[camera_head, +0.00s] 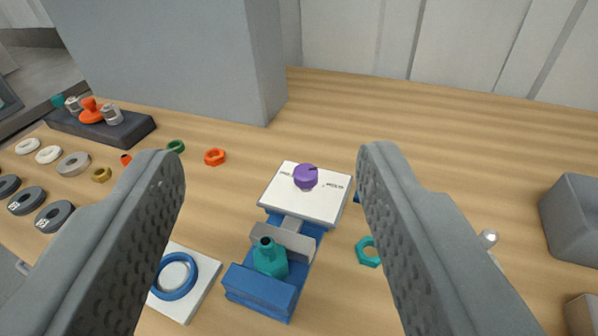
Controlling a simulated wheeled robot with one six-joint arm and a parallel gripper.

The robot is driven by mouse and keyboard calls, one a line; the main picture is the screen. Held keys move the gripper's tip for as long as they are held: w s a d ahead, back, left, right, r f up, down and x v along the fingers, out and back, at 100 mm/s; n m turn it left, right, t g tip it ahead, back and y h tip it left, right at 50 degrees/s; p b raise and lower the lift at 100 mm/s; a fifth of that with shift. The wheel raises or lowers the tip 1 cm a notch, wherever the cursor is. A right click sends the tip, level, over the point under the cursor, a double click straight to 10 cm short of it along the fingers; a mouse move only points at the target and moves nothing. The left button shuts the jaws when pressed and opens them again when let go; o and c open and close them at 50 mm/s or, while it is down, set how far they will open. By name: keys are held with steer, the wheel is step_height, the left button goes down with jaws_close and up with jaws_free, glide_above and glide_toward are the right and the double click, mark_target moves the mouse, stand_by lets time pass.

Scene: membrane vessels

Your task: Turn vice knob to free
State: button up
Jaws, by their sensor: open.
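The purple vice knob (306,177) sits on a white labelled plate (290,208) on top of the blue vice (262,291). A dark mark on the knob points to the upper right; the plate's labels are too small to read surely. A teal vessel (269,258) stands upright between the vice's blue front jaw and grey rear jaw (298,243). My gripper (268,165) is open, with its two grey fingers reaching in from the lower left and lower right. The knob shows between the fingers and apart from both.
A grey block (170,55) stands behind at left. Several rings and nuts lie at left, with a dark holder (100,135) behind them. A blue ring (174,276) on a white plate and a teal nut (369,252) flank the vice. A grey box (578,215) stands at right. The back table is clear.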

steer(key=w+m+g, duration=0.6)
steer(key=w+g, duration=0.1)
steer(key=w, duration=0.4)
steer(key=m+g, duration=0.8)
steer(key=g, duration=0.2)
glide_toward(306, 170)
step_height(306, 170, down, 9)
steer(key=shift+s+r, duration=0.1)
steer(key=shift+s, duration=0.05)
steer(key=c, duration=1)
